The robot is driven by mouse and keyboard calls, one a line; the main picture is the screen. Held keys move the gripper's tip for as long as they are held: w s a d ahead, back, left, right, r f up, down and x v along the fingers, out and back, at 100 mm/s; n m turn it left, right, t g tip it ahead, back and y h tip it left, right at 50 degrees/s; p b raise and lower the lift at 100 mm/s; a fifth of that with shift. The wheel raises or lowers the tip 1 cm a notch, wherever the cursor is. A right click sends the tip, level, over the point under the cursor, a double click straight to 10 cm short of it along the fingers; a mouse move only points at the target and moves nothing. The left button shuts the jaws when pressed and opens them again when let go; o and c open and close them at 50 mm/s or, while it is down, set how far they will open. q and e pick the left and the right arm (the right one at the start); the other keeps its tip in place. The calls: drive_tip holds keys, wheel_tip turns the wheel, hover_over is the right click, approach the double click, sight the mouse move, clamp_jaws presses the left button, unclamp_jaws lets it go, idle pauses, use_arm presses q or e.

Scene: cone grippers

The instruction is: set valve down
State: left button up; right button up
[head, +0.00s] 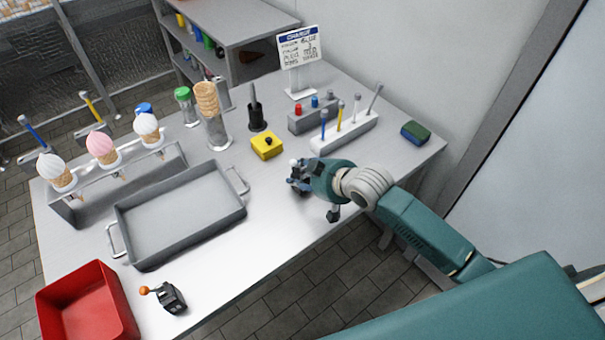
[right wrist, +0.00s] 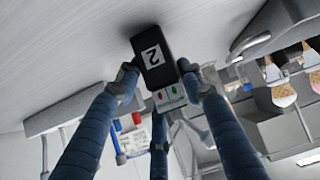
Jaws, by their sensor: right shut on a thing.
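My right gripper (head: 298,178) is over the right front part of the grey table (head: 262,212), left of the pen rack. Its blue fingers (right wrist: 155,78) are shut on the valve (right wrist: 152,50) in the right wrist view. The valve shows as a dark block with a white label marked 2 and a pale panel with red and green marks. In the head view the fingers mostly hide it. The table surface lies close beyond it, but I cannot tell if they touch. My left gripper is not in view.
A black device with an orange knob (head: 170,298) stands at the front edge near a red bin (head: 86,308). A grey tray (head: 125,207) lies left of centre. A yellow box (head: 266,146) and pen rack (head: 345,132) stand behind. Table between tray and gripper is clear.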

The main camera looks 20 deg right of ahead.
drive_tip(key=shift+f, duration=0.15)
drive_tip(key=o, duration=1.4)
drive_tip(key=shift+c, duration=0.2)
drive_tip(key=shift+s+d+r, duration=0.1)
drive_tip(key=shift+r, duration=0.15)
drive_tip(key=v, duration=1.1)
drive_tip(key=shift+s+r+b, duration=0.2)
drive_tip(key=shift+r+b, duration=0.1)
